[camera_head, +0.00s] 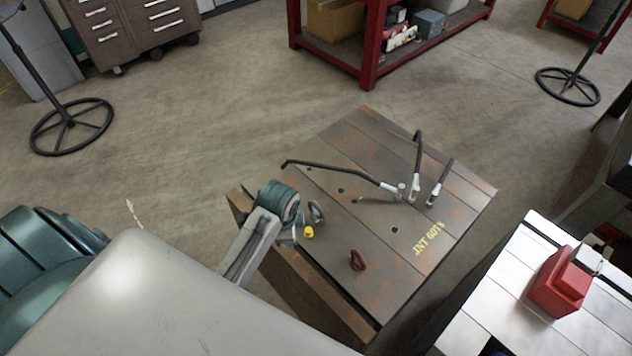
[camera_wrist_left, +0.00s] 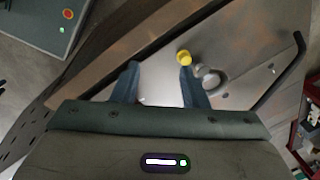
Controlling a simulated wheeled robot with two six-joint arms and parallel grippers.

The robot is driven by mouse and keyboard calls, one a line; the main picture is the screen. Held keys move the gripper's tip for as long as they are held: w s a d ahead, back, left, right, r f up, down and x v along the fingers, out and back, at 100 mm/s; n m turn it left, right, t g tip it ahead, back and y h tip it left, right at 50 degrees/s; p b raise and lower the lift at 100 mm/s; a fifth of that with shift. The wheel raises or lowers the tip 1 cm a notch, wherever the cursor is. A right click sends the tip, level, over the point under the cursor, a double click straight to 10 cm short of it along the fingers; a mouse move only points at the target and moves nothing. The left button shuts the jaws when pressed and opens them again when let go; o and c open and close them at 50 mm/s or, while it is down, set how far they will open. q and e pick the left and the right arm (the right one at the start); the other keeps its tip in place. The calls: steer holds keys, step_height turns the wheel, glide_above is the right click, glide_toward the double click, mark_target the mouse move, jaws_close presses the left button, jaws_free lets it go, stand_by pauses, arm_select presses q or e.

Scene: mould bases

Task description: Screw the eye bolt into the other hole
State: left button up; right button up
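The mould base (camera_head: 450,205) is a brown-grey steel block with "JNT 6071's" in yellow on top. A grey ring-shaped eye bolt (camera_head: 316,212) is at the left edge, beside a small yellow cap (camera_head: 308,231). An open hole (camera_head: 394,230) shows in the top face. My left gripper (camera_head: 296,226) is over the left edge, close to the grey bolt. In the left wrist view its fingers (camera_wrist_left: 158,78) are apart and hold nothing visible; the yellow cap (camera_wrist_left: 183,57) and grey bolt (camera_wrist_left: 208,77) lie by the right finger.
Black hoses with metal fittings (camera_head: 400,188) rise from the block's far half. Further holes (camera_head: 340,190) lie near the back left. A metal table (camera_head: 530,265) with a red object (camera_head: 560,282) stands at right. A red shelf (camera_head: 370,60) is behind; floor between is clear.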

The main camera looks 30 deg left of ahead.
mark_target(316, 203)
arm_select(q)
steer(key=w+m, duration=0.3)
steer(key=w, duration=0.2)
steer(key=w+r+m+g, duration=0.1)
steer(key=w+m, duration=0.2)
steer(key=w, duration=0.2)
steer(key=w+m, duration=0.4)
steer(key=w, duration=0.1)
steer(key=shift+w+r+g+h, duration=0.3)
steer(key=shift+w+r, duration=0.05)
step_height(316, 203, down, 5)
steer(key=shift+a+f, duration=0.1)
steer(key=shift+f, duration=0.05)
steer(key=n, duration=0.4)
steer(key=shift+n, duration=0.4)
steer(key=n, duration=0.9)
steer(key=shift+n, duration=0.4)
steer(key=n, duration=0.4)
steer(key=shift+n, duration=0.4)
steer(key=n, duration=0.3)
steer(key=shift+n, duration=0.4)
steer(key=n, duration=0.4)
steer(key=shift+n, duration=0.4)
steer(key=n, duration=0.3)
steer(key=shift+n, duration=0.4)
steer(key=n, duration=0.4)
steer(key=shift+f, duration=0.1)
steer(key=shift+f, duration=0.6)
